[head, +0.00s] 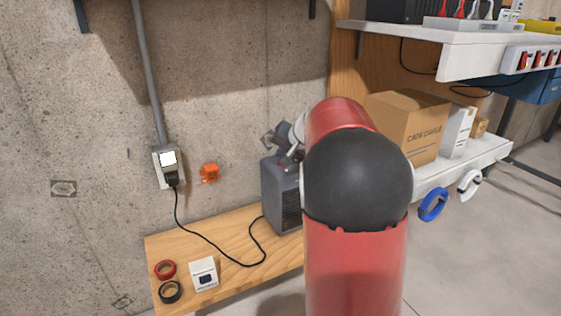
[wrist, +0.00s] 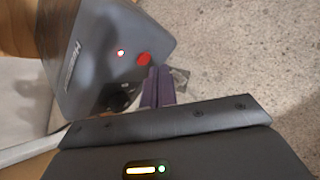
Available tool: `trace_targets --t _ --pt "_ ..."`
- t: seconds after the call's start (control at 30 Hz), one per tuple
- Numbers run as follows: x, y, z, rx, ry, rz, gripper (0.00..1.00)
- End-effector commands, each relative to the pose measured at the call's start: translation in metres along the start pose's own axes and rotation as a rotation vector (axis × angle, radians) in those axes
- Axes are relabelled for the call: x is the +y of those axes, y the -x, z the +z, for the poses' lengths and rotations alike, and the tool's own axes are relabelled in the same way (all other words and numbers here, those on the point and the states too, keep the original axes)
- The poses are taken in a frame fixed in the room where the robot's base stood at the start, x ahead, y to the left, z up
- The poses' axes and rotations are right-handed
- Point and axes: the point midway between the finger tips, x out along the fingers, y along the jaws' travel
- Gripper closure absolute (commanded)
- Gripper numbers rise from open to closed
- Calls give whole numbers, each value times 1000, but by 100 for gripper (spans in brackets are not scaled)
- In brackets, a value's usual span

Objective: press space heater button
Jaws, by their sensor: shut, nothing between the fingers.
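The space heater (head: 281,196) is a dark grey box standing on the wooden bench by the wall, partly hidden behind my arm. The wrist view shows its top face (wrist: 95,60) with a red button (wrist: 143,58), a small glowing red light (wrist: 121,53) and a dark knob (wrist: 120,97). My gripper (wrist: 159,70) is shut and empty, its dark fingertips close beside the red button, at its lower right in the picture. I cannot tell whether they touch the heater. In the head view my gripper (head: 287,158) is just above the heater's top and partly hidden by my arm.
The heater's black cord runs along the bench (head: 215,236) to a wall outlet (head: 167,165). Tape rolls (head: 165,269) and a small white box (head: 204,274) lie at the bench's left end. A shelf with a cardboard box (head: 408,125) stands at the right.

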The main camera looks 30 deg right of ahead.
Motion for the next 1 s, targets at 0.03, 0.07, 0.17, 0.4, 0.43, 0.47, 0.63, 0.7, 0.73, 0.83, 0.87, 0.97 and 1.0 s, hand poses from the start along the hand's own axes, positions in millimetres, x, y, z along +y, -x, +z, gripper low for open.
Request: trace_targets --t 0.03,0.07,0.17,0.4,0.43,0.47,0.63,0.7,0.73,0.83,0.87,0.97,1.0 --pt "0 0 0 0 0 0 100" --pt "0 0 0 0 0 0 100" --pt "0 0 0 0 0 0 100" --pt "-4 5 -4 1 0 -1 100" --pt "-5 7 -5 1 0 -1 100" --pt "-6 9 -7 1 1 -1 100" --pt "-15 21 -16 1 1 0 100" --pt "-19 26 -19 1 1 0 100" --pt "-20 28 -20 1 1 0 100" --pt "-25 34 -25 0 0 0 100" --pt "-26 35 -26 0 1 -1 100" --pt "-26 36 -26 0 1 -1 100" --pt "-26 35 -26 0 0 -1 100"
